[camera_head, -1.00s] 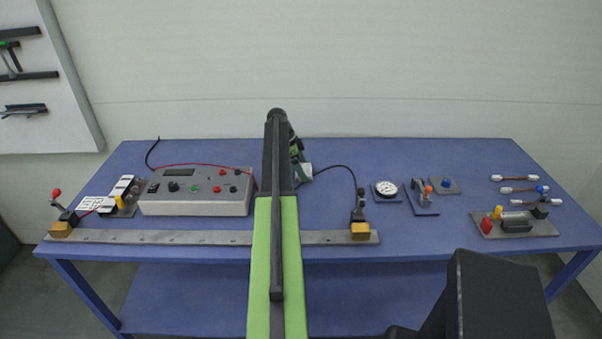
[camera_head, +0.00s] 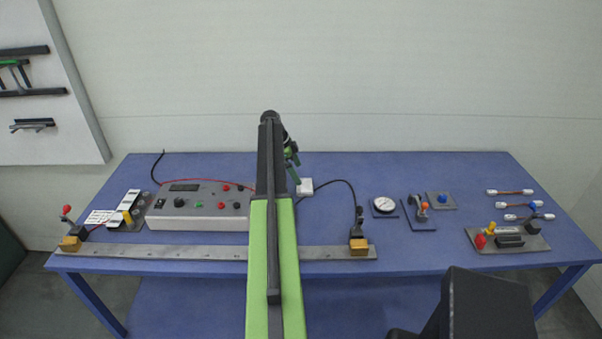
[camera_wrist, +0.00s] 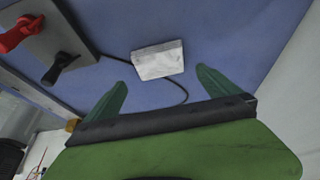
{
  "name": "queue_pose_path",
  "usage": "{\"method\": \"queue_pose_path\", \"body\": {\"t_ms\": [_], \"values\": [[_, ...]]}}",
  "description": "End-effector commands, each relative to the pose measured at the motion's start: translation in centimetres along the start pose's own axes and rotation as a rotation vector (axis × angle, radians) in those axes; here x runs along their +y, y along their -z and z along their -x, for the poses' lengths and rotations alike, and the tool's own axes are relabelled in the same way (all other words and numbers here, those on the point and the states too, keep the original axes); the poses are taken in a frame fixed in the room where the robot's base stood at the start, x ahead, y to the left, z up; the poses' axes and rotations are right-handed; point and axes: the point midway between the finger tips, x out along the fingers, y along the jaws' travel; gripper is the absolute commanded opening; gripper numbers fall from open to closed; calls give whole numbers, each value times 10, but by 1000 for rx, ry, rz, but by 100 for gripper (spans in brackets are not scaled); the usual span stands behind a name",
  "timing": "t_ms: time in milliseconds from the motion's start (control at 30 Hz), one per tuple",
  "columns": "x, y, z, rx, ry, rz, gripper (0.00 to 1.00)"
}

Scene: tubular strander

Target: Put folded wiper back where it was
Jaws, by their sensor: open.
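The folded wiper (camera_head: 305,187) is a small white pad lying on the blue table, just right of my arm in the head view. In the wrist view the wiper (camera_wrist: 158,60) lies ahead of my fingertips, roughly centred across the gap, with a dark cable running beside it. My gripper (camera_wrist: 161,78) has its two green fingers spread wide, with nothing held between them. In the head view my gripper (camera_head: 293,165) is partly hidden by my arm, close to the wiper. I cannot tell the exact height gap.
A grey instrument box (camera_head: 200,206) stands left of my arm. A long metal bar (camera_head: 180,252) runs along the front edge with a clamp (camera_head: 358,245) at its right end. A dial gauge (camera_head: 384,205) and small fixtures stand further right.

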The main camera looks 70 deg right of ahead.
Motion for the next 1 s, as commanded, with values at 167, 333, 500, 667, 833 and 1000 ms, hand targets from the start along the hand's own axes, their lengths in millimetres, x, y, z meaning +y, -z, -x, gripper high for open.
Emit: {"method": "queue_pose_path", "body": {"t_ms": [167, 333, 500, 667, 833, 1000], "values": [[0, 3, 45, 0, 0, 0, 100], [0, 0, 50, 0, 0, 0, 100], [0, 0, 48, 0, 0, 0, 100], [9, -20, 56, -8, 10, 54, 100], [78, -146, 103, -55, 77, 453, 100], [202, -288, 156, -101, 180, 1032, 100]]}}
